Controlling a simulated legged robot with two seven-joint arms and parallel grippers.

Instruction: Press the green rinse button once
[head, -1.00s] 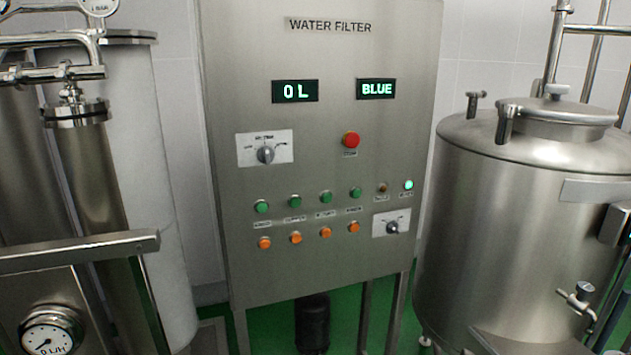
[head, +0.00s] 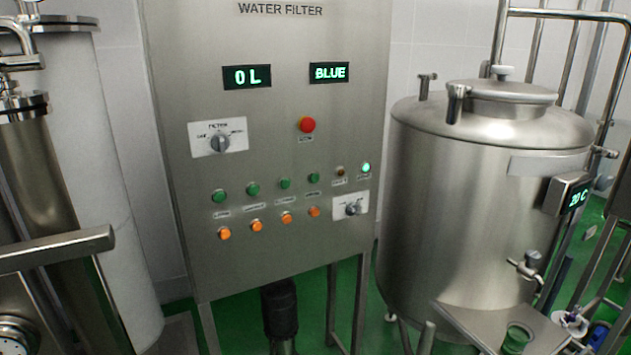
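The steel water filter panel (head: 265,110) stands upright ahead of me in the head view. A row of green buttons crosses its lower half: the first (head: 219,196), the second (head: 253,189), the third (head: 285,184) and the fourth (head: 314,178). The small labels under them are too blurred to read, so I cannot tell which is the rinse button. A row of orange buttons (head: 257,226) sits below. The displays read "0 L" (head: 247,77) and "BLUE" (head: 329,73). Neither of my grippers is in view.
A red button (head: 307,125), a left selector knob (head: 219,143) and a lower right knob (head: 352,209) are on the panel. A steel tank (head: 485,200) stands to the right. Steel pipework and a white cylinder (head: 105,170) stand to the left. Green floor shows below.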

